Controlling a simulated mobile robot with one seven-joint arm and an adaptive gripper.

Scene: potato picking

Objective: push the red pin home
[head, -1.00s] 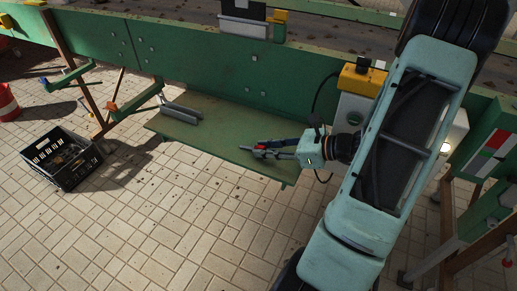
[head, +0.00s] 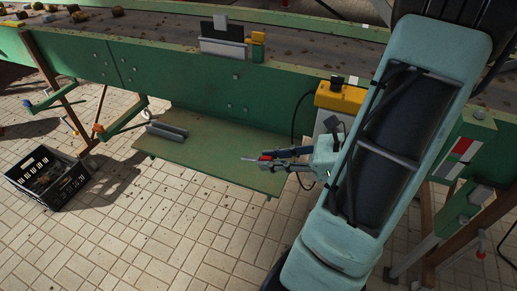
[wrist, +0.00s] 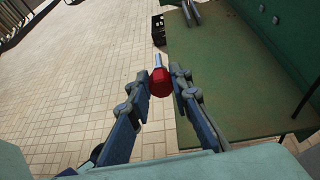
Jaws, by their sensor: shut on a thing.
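A pin with a red head (wrist: 160,83) and a thin grey shaft shows in the wrist view. My gripper (wrist: 161,80) is shut on the red head, with a finger on each side. The shaft points away from my gripper, toward the top of the picture. In the head view the red pin (head: 265,157) is small, at the tips of my gripper (head: 270,156), over the right part of the green platform. The shaft's tip appears free of contact. I cannot make out a hole for the pin.
The green platform (head: 205,150) carries grey angled bars (head: 167,132). Behind it runs the green conveyor side (head: 190,75), with a yellow-topped box (head: 342,97) near my arm. A black crate (head: 47,178) stands on the paved floor at left. A small red object (head: 480,254) hangs at right.

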